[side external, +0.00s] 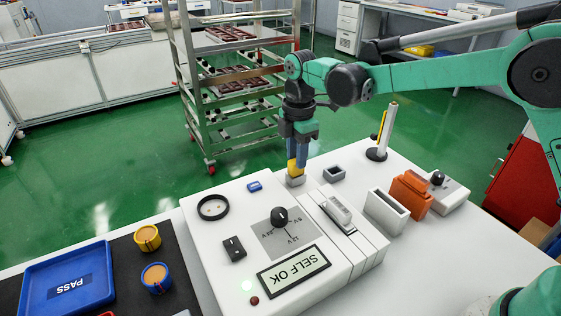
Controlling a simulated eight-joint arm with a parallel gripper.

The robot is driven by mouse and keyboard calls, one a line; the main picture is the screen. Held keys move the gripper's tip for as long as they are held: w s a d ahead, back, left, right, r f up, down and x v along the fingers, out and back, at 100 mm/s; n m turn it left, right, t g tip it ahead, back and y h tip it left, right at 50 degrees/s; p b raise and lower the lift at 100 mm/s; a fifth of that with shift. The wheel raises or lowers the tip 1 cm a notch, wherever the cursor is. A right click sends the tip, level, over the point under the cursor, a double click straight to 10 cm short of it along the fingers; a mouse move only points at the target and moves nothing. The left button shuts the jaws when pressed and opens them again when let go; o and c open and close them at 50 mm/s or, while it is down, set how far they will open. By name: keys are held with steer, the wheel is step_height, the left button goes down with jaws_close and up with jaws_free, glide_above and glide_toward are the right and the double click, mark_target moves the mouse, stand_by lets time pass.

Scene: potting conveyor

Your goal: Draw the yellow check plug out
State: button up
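The yellow check plug (294,168) is at the back edge of the white test box (225,275), right above a small grey socket block (295,181). My gripper (298,162) points straight down over it. Its blue-grey fingers come down on the plug and appear closed on it. The plug's lower end meets the grey block or sits just over it; I cannot tell whether it is still inside. The display on the box reads SELF OK.
A grey open square holder (334,174) stands just right of the plug. Further right are a white open case (387,212), an orange block (411,194) and an upright white post (388,130). A blue PASS tray (68,281) and yellow and blue round parts lie left. Space above the box is clear.

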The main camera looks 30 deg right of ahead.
steer(key=shift+r, duration=0.1)
jaws_close()
steer(key=shift+r, duration=1.4)
steer(key=shift+r, duration=0.15)
steer(key=shift+r, duration=1.35)
step_height(320, 180, up, 7)
steer(key=shift+d, duration=0.1)
stand_by(0.4)
